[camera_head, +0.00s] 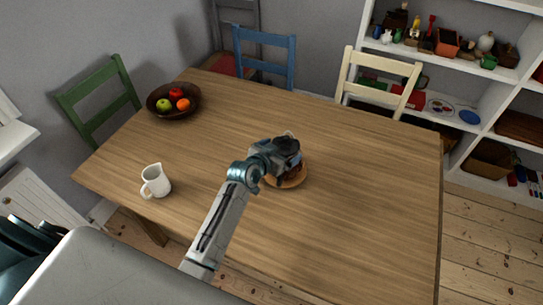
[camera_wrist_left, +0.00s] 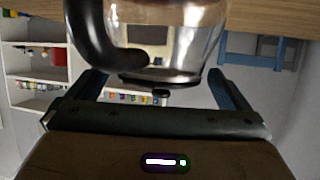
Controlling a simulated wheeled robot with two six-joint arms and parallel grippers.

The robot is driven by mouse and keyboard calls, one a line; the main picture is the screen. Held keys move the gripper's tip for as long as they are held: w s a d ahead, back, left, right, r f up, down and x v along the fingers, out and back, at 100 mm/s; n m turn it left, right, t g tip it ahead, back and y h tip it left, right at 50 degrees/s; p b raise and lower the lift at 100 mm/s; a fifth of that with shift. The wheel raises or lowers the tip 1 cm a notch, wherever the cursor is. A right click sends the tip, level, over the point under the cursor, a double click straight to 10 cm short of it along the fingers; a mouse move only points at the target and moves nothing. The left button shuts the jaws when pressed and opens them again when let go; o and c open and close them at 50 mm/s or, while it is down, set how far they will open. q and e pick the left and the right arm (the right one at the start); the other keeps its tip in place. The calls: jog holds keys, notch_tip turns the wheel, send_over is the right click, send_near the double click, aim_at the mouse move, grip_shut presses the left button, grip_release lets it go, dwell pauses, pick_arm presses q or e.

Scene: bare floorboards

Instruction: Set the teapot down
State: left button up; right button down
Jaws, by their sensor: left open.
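The teapot (camera_wrist_left: 195,40) shows upside down in the left wrist view, with a clear glass body, a black curved handle and a black lid rim with a knob. In the head view my left gripper (camera_head: 288,150) is over a round wooden board (camera_head: 298,182) near the middle of the table and hides most of what is there. In the left wrist view the fingers of my left gripper (camera_wrist_left: 157,88) are spread wide, one to each side of the lid, and close on nothing. Whether the teapot's base touches the board is hidden. My right gripper is not in view.
The wooden table (camera_head: 360,200) has free room right of the board. A white jug (camera_head: 157,182) stands at the left, and a dark fruit bowl (camera_head: 160,107) at the back left. Green (camera_head: 98,97), blue (camera_head: 265,57) and cream (camera_head: 378,75) chairs stand around. White shelves (camera_head: 450,75) are behind.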

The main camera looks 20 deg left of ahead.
pick_arm(q)
jog(key=b+v, duration=0.2)
jog(key=v, duration=0.9)
jog(key=shift+s, duration=0.25)
